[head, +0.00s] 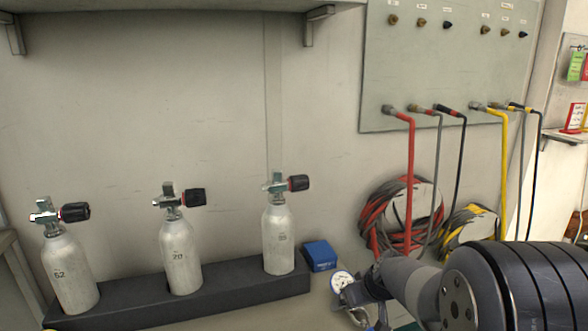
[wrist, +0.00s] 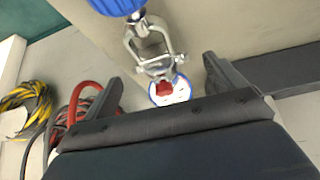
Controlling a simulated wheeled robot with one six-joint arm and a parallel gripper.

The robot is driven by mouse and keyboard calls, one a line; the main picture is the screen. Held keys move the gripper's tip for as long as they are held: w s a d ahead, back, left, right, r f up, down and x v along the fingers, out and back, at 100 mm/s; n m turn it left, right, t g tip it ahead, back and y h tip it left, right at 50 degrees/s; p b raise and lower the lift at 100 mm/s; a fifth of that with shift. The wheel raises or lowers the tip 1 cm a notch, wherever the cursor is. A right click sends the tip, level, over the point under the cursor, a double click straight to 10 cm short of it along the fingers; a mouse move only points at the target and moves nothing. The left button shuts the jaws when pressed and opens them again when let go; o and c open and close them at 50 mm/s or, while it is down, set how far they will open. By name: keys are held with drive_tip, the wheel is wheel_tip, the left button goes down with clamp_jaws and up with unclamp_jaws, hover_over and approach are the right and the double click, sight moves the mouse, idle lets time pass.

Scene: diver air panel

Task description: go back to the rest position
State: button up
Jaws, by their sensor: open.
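My gripper (wrist: 162,75) is open, with its two dark fingers apart in the wrist view. In the head view my gripper (head: 368,284) is at the lower right, above the bench, partly hidden by my own wrist. A round white-faced gauge (head: 342,281) with a blue rim lies right by it.
Three grey cylinders (head: 180,257) with black-knobbed valves stand in a dark rack (head: 215,297) at the left. A blue box (head: 320,255) sits behind the gauge. A wall panel (head: 440,80) carries hoses; coiled red (head: 375,215) and yellow (head: 462,225) hoses hang behind my arm.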

drive_tip(key=shift+x, duration=1.05)
drive_tip(key=shift+s+r, duration=0.1)
drive_tip(key=shift+r, duration=0.3)
